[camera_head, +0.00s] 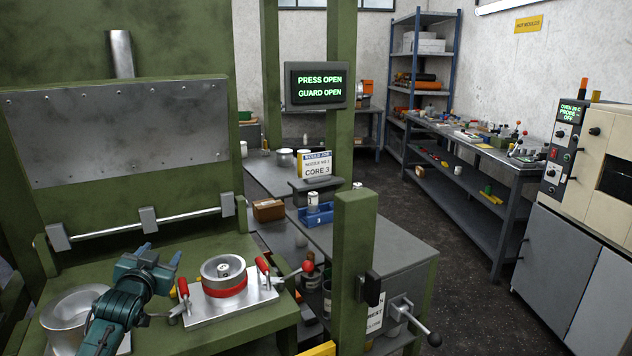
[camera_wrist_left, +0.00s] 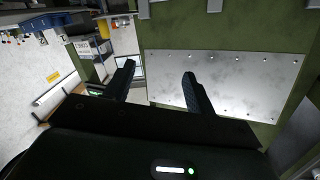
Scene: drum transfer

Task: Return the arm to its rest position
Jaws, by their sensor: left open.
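My left arm comes in from the bottom left of the head view. Its teal left gripper (camera_head: 158,254) is above the front of the green press bed, between a metal bowl and a drum. In the left wrist view the two dark fingers of the left gripper (camera_wrist_left: 158,70) stand apart with nothing between them. Behind them is the riveted metal plate (camera_wrist_left: 225,85) of the press, tilted in that view. The drum (camera_head: 224,272), metal with a red band, sits on a bright plate to the right of the gripper. My right gripper does not show.
The metal bowl (camera_head: 75,312) is partly hidden by my arm. Red-handled clamps (camera_head: 264,271) flank the drum. A green post (camera_head: 354,260) stands to the right. A grey bench (camera_head: 385,240) carries a blue bin (camera_head: 317,216). Dark floor is open before the oven cabinet (camera_head: 575,260).

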